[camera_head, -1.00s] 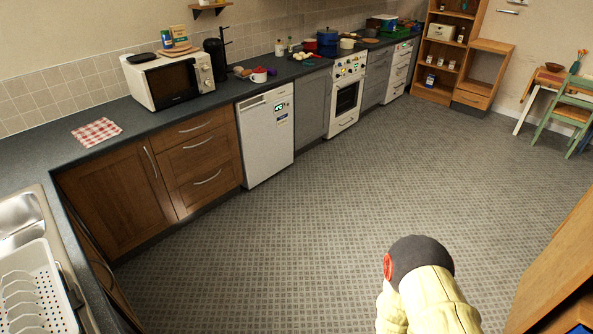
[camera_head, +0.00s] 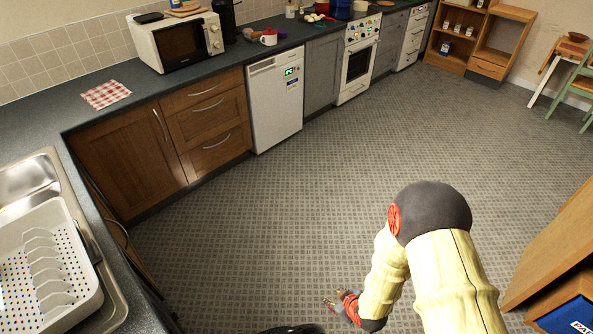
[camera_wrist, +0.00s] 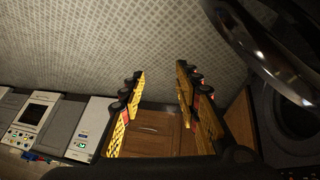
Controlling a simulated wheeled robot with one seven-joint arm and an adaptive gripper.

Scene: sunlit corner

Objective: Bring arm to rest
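My arm, in yellow covers with a dark grey elbow, shows at the bottom right of the head view, bent over the open floor. My gripper (camera_head: 338,305) is low in the head view, above the grey tiled floor (camera_head: 290,230). In the wrist view my gripper (camera_wrist: 160,100) has its two yellow-padded fingers spread well apart. Nothing is between the fingers; floor and a wooden cabinet front show beyond them.
A dark counter (camera_head: 60,125) with a microwave (camera_head: 178,42) runs along the left and back. A white dish rack (camera_head: 50,270) stands at the lower left. A wooden unit (camera_head: 555,250) stands at the right, near my arm. The middle floor is clear.

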